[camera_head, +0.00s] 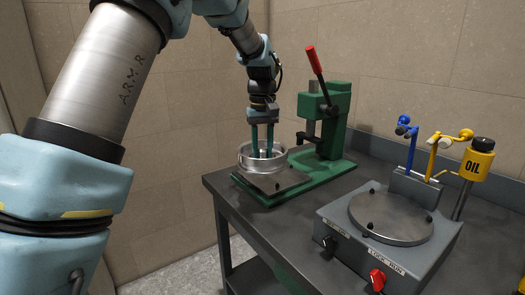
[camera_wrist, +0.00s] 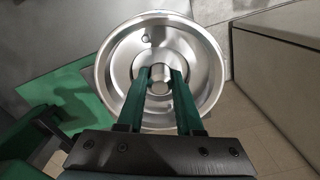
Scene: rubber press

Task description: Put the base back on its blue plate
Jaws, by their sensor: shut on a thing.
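The base is a round silver metal dish (camera_head: 264,172) with a raised rim and a short post in its middle. My gripper (camera_head: 262,150) reaches down into it from above, its two green fingers shut on the post. In the wrist view the base (camera_wrist: 205,70) fills the middle, and the fingertips of my gripper (camera_wrist: 160,78) are on either side of the post. The base is over the front end of the green press; I cannot tell whether it rests there or hangs just above. I see no clearly blue plate in either view.
The green press (camera_head: 334,135) with a red-handled lever stands behind the base. To the right is a grey machine (camera_head: 340,238) with a round metal disc (camera_head: 390,217), blue and yellow levers and a yellow oil can (camera_head: 476,163). The table's left edge is close to the base.

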